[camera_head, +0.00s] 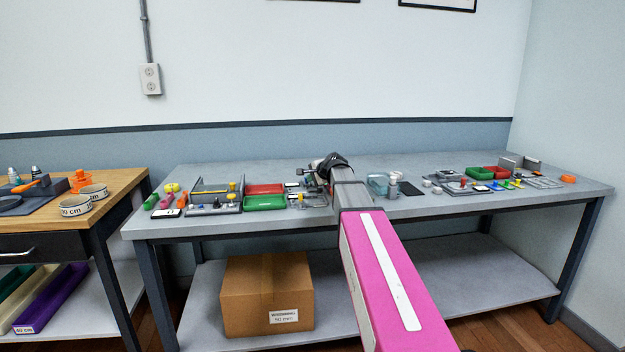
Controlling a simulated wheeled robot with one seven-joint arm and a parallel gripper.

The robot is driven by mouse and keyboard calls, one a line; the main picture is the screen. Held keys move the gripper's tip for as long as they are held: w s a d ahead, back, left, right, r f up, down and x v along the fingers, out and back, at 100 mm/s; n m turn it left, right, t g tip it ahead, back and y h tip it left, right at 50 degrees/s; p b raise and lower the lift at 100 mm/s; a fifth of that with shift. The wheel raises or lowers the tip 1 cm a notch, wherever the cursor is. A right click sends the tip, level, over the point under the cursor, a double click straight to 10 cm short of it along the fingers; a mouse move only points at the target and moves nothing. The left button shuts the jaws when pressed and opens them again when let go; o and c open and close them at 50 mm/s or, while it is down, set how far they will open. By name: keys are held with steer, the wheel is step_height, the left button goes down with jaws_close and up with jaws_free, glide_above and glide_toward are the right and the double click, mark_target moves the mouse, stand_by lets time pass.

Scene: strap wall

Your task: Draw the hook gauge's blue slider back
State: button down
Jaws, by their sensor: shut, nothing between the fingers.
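My gripper (318,171) is at the end of my grey and pink arm, over the middle of the grey workbench. It is shut and empty, with its fingers small and dark against the bench. A grey fixture (312,200) sits just below and left of my gripper, partly covered by it. I cannot tell whether this is the hook gauge, and no blue slider shows clearly there. Small blue pieces (503,184) lie among coloured parts on the right side of the bench; they are too small to identify.
A red tray (265,189) and a green tray (265,203) sit left of my gripper, beside a grey fixture with yellow knobs (214,197). A translucent container (378,184) stands close on the right. The bench's front strip (450,205) is mostly clear.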

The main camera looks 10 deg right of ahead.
steer(key=shift+w, duration=1.75)
